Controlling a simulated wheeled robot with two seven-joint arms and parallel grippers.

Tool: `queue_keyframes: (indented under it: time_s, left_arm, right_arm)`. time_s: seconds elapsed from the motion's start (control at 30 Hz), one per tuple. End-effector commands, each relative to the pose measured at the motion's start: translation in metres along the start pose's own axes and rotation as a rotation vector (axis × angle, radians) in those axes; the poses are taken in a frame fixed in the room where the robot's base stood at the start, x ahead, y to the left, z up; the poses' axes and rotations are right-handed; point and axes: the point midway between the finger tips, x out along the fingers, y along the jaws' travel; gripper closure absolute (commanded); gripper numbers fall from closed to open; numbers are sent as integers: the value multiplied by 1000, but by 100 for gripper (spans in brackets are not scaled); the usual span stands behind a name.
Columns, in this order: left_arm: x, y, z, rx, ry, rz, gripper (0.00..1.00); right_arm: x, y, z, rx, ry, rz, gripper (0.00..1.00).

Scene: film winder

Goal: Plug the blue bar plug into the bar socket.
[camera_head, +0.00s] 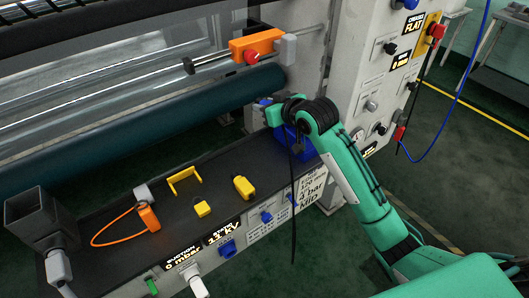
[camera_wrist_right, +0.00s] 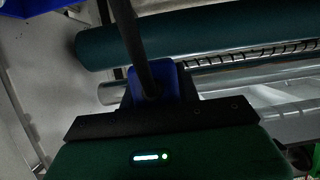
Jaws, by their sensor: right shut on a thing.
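My right gripper (camera_wrist_right: 155,95) is shut on the blue bar plug (camera_wrist_right: 170,80), which shows as a blue block in the right wrist view. A black cable (camera_wrist_right: 137,45) runs across it. In the head view my right arm reaches in from the lower right, and its dark wrist hides most of the gripper and plug. A black cable hangs from there over the front panel. I cannot make out the bar socket, or whether the plug touches anything. My left gripper is not in view.
A dark shelf (camera_head: 135,238) carries yellow pieces (camera_head: 243,187) and an orange cable loop (camera_head: 148,217). A blue bin (camera_head: 289,146) stands under my wrist. A teal roller (camera_head: 150,118) lies behind. A white control column (camera_head: 385,75) stands to the right of my wrist.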

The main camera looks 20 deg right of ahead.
Motion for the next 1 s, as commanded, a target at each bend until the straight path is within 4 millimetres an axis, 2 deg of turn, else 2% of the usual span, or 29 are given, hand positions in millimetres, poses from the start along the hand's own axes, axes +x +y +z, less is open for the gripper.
queue_keyframes:
  time_s: [0.1,0.4,0.53,0.77,1.0]
  left_arm:
    - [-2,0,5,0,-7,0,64]
    - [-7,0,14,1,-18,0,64]
    - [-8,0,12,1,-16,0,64]
    - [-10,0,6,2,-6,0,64]
    - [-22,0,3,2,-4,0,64]
  right_arm:
    - [12,0,31,4,-7,-1,92]
    - [41,0,103,3,-6,0,92]
    - [50,0,123,1,-3,0,92]
    - [58,0,143,2,-3,0,92]
    - [68,0,166,0,-1,0,92]
